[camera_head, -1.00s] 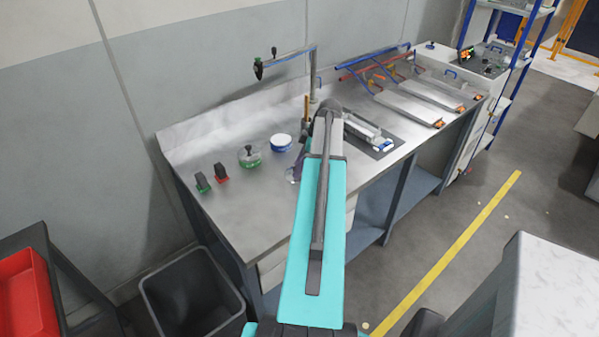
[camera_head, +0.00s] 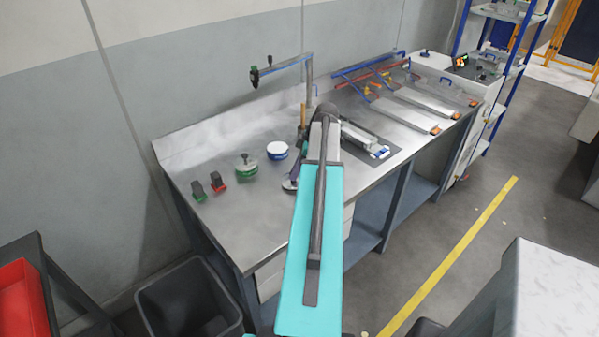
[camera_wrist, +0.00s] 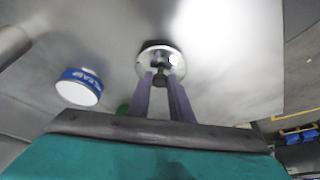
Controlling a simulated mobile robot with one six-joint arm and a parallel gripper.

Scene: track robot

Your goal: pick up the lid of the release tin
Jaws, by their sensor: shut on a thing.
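The release tin (camera_head: 277,151) is a short blue tin with a white top face, standing on the steel bench. It also shows in the wrist view (camera_wrist: 79,88), with part of its lettering readable. A round grey metal lid (camera_wrist: 148,52) with a dark knob is between the purple fingers of my gripper (camera_wrist: 163,80). The fingers are shut on the knob, to the right of the tin. In the head view the lid (camera_head: 287,185) shows beside my arm, which hides most of my gripper. I cannot tell the lid's height above the bench.
A green tin with a dark knob (camera_head: 246,170) stands left of the release tin. Red and green stamp-like blocks (camera_head: 217,183) are farther left. A post with a side arm (camera_head: 308,80) rises behind. A dark mat (camera_head: 378,150) with equipment lies right of my arm.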

